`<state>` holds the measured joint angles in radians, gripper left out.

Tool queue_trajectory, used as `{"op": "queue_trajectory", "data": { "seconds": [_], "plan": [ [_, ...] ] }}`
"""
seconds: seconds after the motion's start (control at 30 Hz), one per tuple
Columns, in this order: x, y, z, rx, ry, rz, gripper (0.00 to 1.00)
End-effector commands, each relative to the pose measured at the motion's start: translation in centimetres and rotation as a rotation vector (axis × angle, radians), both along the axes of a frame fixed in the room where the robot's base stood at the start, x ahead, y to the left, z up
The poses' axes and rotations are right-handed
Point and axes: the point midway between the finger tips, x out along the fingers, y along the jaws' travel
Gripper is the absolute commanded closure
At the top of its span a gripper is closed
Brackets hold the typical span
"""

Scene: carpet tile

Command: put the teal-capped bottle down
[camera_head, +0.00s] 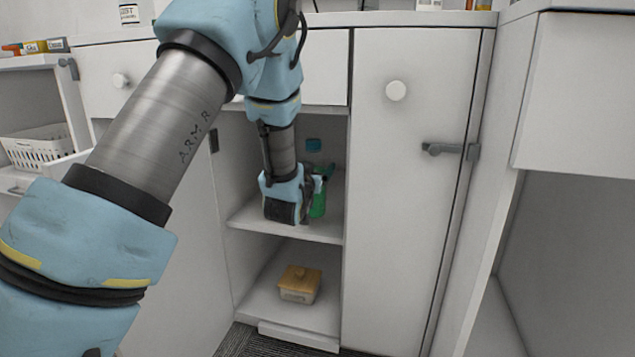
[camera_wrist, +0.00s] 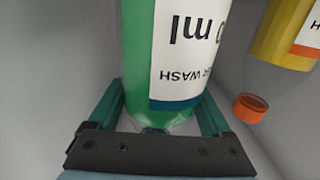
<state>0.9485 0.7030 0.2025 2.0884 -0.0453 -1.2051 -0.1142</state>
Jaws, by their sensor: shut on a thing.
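A green bottle (camera_wrist: 137,45) with a white label reading "WASH" and "ml" is between the two teal fingers of my gripper (camera_wrist: 163,103) in the wrist view. The gripper is shut on it. Its label is upside down in that view, and its cap is hidden, so I cannot see the cap's colour. In the head view the green bottle (camera_head: 318,204) shows partly behind my gripper (camera_head: 320,177), inside the upper compartment of an open cabinet, above the shelf board (camera_head: 290,229). I cannot tell whether its base touches the board.
A yellow bottle (camera_wrist: 285,38) and an orange cap (camera_wrist: 250,107) are close on the right in the wrist view. A small teal item (camera_head: 313,145) shows at the compartment's back. The cabinet's side walls are close around my gripper.

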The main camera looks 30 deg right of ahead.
Motion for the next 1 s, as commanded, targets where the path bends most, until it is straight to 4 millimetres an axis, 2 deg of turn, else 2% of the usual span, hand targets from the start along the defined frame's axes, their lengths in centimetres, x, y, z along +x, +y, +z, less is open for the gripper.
{"op": "queue_trajectory", "data": {
  "seconds": [0.13,0.23,0.37,0.73,0.77,0.9,1.0],
  "plan": [
    [0.8,-0.8,0.1,-0.003,-0.003,0.000,1.00],
    [0.8,-0.7,-2.0,0.001,-0.001,0.000,1.00],
    [0.8,-0.7,-3.5,-0.001,-0.001,0.000,1.00],
    [0.8,-0.7,-3.7,-0.002,-0.002,0.000,1.00],
    [0.7,-0.6,-3.8,0.000,0.000,0.000,0.15],
    [0.7,-0.7,-3.7,0.000,0.000,0.000,0.00],
    [0.7,-0.6,-3.7,0.000,0.000,0.000,0.00]
  ]
}}
